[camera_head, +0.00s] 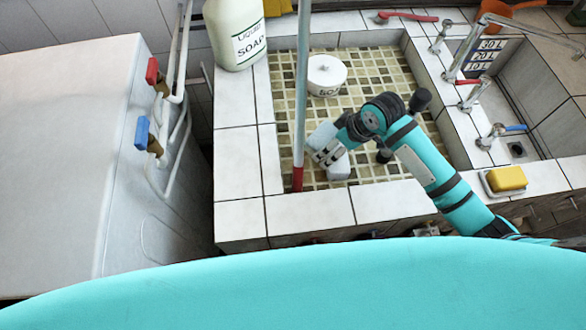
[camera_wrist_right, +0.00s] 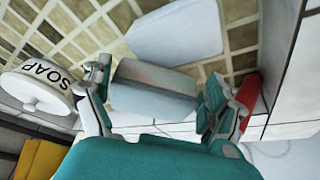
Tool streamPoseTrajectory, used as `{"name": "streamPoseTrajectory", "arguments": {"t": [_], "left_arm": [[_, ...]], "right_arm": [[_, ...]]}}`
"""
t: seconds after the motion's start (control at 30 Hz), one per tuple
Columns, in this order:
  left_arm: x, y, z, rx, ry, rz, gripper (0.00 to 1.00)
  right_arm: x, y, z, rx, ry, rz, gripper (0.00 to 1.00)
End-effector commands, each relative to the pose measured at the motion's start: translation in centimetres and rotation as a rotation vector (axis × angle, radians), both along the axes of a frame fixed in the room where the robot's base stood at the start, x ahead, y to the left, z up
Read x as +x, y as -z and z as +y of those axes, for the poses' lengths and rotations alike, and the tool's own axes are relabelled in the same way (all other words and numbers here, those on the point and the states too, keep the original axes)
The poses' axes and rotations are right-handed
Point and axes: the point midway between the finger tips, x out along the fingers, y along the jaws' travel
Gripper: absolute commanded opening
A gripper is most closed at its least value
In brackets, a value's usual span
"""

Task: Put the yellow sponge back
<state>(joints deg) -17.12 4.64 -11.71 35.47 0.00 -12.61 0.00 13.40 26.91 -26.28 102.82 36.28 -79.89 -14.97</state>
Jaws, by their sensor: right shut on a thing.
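The yellow sponge (camera_head: 506,178) lies in a small dish (camera_head: 491,191) on the tiled ledge at the right in the head view. My right gripper (camera_head: 327,150) is well to the left of it, over the mosaic-tiled basin. In the right wrist view, my right gripper (camera_wrist_right: 155,95) is shut on a pale grey block (camera_wrist_right: 153,88), with one finger on each side. A second pale block (camera_wrist_right: 175,35) lies on the mosaic beyond it; it also shows in the head view (camera_head: 338,168). My left gripper is not in view.
A round soap jar (camera_head: 326,78) stands in the basin (camera_head: 380,62). A pole (camera_head: 300,90) with a red end stands close left of my gripper. A liquid soap bottle (camera_head: 236,35) is at the back left. Taps (camera_head: 488,135) and a small sink (camera_head: 518,110) are at the right.

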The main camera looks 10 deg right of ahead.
Motion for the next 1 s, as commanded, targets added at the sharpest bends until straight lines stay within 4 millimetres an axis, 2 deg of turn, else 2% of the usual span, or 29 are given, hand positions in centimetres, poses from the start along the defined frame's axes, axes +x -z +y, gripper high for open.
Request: {"name": "streamPoseTrajectory", "arguments": {"t": [0.03, 0.3, 0.5, 0.7, 1.0], "left_arm": [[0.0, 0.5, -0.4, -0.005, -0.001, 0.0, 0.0], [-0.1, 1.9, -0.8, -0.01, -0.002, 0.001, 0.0], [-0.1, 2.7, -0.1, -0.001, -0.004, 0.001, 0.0], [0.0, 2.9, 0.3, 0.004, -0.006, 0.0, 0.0], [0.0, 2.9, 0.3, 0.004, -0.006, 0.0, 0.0]], "right_arm": [[1.5, 0.2, 0.5, 0.002, -0.061, -0.003, 0.64], [7.8, -0.6, 3.5, 0.002, -0.476, -0.004, 0.64], [11.1, -2.3, 5.6, -0.001, -0.739, -0.003, 0.64], [12.3, -3.3, 6.6, -0.002, -0.853, -0.001, 0.64], [12.4, -3.4, 6.7, -0.002, -0.87, 0.0, 0.64]]}}
